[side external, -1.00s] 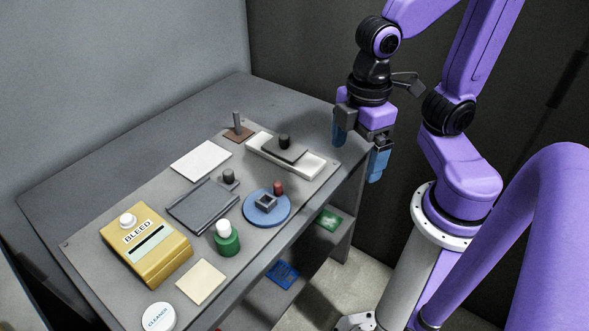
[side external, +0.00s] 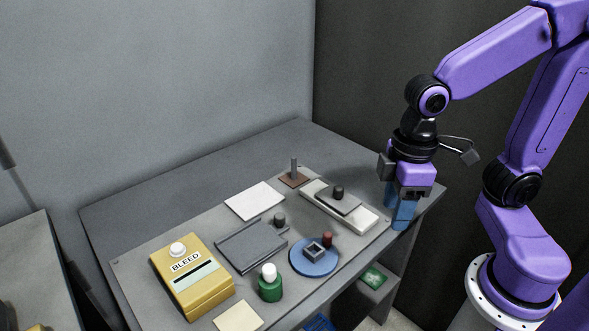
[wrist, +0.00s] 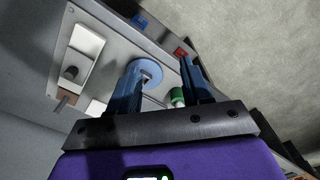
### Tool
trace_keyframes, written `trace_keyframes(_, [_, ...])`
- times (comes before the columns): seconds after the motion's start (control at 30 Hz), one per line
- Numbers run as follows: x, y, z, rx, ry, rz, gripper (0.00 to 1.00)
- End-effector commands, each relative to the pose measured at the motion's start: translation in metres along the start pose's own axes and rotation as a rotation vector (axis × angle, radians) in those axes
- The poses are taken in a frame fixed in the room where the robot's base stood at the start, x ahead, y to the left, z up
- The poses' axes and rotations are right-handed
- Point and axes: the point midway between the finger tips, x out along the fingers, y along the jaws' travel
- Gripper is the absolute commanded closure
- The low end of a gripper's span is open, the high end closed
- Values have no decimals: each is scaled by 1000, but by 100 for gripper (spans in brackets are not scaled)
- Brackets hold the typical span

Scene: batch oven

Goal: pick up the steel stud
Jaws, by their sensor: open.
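The steel stud (side external: 294,166) looks like the thin grey post standing upright on a small brown plate (side external: 293,181) at the back of the grey panel. In the wrist view the post (wrist: 62,105) shows at the far left, on the brown plate's edge. My gripper (side external: 398,218) has blue fingers pointing down by the table's right end, to the right of the stud and well apart from it. In the wrist view my gripper's fingers (wrist: 164,66) are spread, with no object held between them.
A long white block (side external: 362,219) with a dark plate and knob lies between stud and gripper. A white card (side external: 255,200), grey tray (side external: 250,246), blue disc (side external: 313,264), green bottle (side external: 270,287) and yellow BLEED box (side external: 190,285) occupy the panel. The table behind is bare.

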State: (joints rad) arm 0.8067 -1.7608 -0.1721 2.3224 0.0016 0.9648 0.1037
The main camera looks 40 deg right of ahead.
Motion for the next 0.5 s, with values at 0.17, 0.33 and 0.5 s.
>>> trace_keyframes(0.17, [-10, 36, -60, 254, -5, 5, 51])
trace_keyframes(0.33, [-16, 79, -108, 490, -7, 8, 51])
trace_keyframes(0.5, [-17, 131, -146, 726, -11, 12, 51])
